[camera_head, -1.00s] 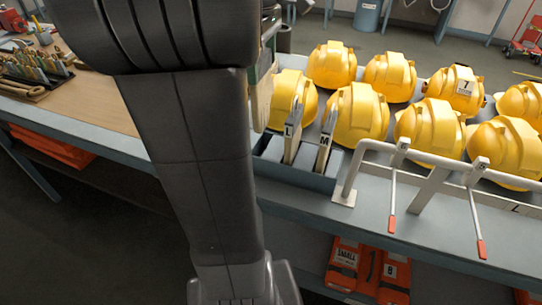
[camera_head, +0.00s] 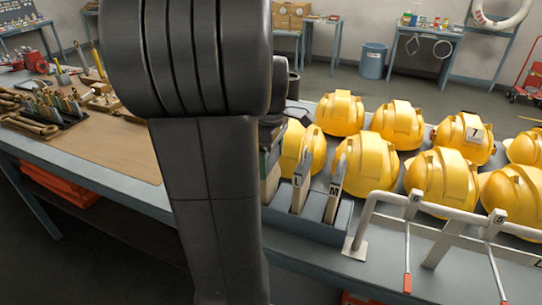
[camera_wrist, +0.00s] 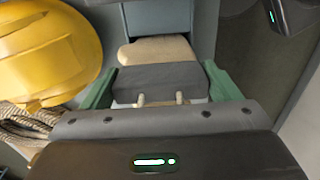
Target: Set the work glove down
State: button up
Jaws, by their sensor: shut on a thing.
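The work glove is beige with a dark grey cuff (camera_wrist: 158,78). In the wrist view it lies between the green fingers of my gripper (camera_wrist: 162,88), which is shut on it. Its beige part points away from the wrist, toward a blue-grey box (camera_wrist: 155,18). In the head view my arm hides most of the gripper, and only a beige strip of the glove (camera_head: 270,184) shows beside the arm. Contact between glove and box cannot be told.
Yellow helmets (camera_head: 366,168) stand in rows right of and behind the box. A white pipe rail (camera_head: 372,205) with red-tipped hooks runs along the bench front. A brown mat (camera_head: 105,150) with bare space lies left of my arm. Coiled rope (camera_wrist: 25,125) is near the wrist.

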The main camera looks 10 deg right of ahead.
jog(key=shift+f, duration=0.1)
jog(key=o, duration=1.1)
jog(key=shift+o, duration=0.2)
notch_tip(320, 180, up, 12)
